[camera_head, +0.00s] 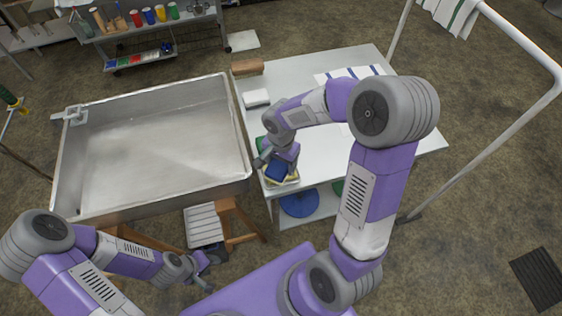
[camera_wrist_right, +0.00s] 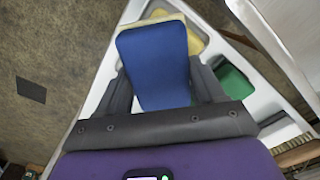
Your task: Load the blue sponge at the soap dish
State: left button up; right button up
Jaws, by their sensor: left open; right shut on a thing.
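My right gripper (camera_head: 277,160) is shut on the blue sponge (camera_wrist_right: 155,62); in the right wrist view a dark finger presses on each side of it. In the head view the blue sponge (camera_head: 278,170) shows just below the gripper, at the table's near left corner. A yellow sponge (camera_wrist_right: 194,42) lies behind and partly under it in the wrist view, on or over a white surface. I cannot make out the soap dish clearly; the sponges and gripper cover that corner. My left gripper (camera_head: 203,270) is open and empty, low beside the slatted stool.
A large metal pan (camera_head: 155,140) stands close on the left. A white pipe rail (camera_head: 487,135) runs along the right.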

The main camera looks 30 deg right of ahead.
aim_at(281, 163)
pick_arm(q)
jog(key=shift+r, duration=0.1)
dwell(0.4)
pick_arm(e)
jog(key=shift+r+p, duration=2.6)
jog(key=shift+r, duration=0.95)
pick_arm(q)
notch_tip(281, 163, up, 5)
jog(key=shift+f, duration=0.1)
pick_arm(e)
jog(key=shift+f, duration=0.1)
